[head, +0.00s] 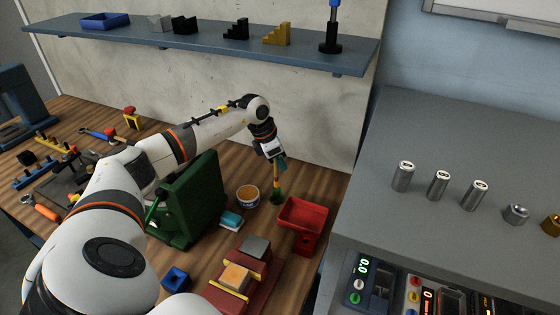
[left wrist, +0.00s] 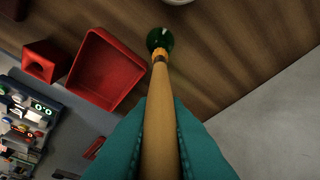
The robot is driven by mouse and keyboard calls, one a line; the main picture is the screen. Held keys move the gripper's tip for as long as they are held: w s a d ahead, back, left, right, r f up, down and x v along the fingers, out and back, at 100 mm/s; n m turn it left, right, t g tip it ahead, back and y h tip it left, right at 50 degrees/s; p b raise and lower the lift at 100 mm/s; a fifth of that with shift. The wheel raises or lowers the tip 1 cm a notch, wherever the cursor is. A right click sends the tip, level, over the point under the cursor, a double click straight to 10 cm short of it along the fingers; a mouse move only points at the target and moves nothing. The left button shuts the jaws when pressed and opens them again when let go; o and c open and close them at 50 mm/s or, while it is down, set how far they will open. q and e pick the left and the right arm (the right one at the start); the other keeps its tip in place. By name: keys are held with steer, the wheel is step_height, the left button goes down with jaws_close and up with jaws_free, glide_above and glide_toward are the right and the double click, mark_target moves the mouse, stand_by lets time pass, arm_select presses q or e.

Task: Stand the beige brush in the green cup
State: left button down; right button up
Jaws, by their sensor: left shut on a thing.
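My left gripper (head: 273,155) is shut on the beige brush and holds it near upright, above the right part of the wooden bench. In the left wrist view the beige brush (left wrist: 160,105) runs away from between the teal fingers to an orange band. Its lower part (head: 276,180) shows under the fingers in the head view. The small dark green cup (head: 277,197) is right at the brush's lower end, and in the left wrist view (left wrist: 159,38) the orange band overlaps its edge. I cannot tell whether the tip is inside or just above. My right gripper is not in view.
A red bin (head: 303,213) is close on the right of the cup. An orange-and-white bowl (head: 248,196) is close on the left. A large green panel (head: 203,195) and a teal-and-white block (head: 231,220) are farther left. The wall is behind.

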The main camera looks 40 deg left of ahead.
arm_select(q)
steer(key=shift+f+b, duration=0.5)
steer(key=shift+f, duration=0.2)
stand_by(0.7)
steer(key=shift+f+b, duration=1.5)
steer(key=shift+f, duration=0.45)
stand_by(1.4)
stand_by(0.3)
steer(key=c, duration=1.4)
jaws_free()
steer(key=shift+o, duration=0.5)
steer(key=o, duration=0.3)
steer(key=shift+o, duration=0.2)
step_height(320, 180, up, 6)
steer(key=p, duration=0.3)
steer(key=shift+p, duration=0.4)
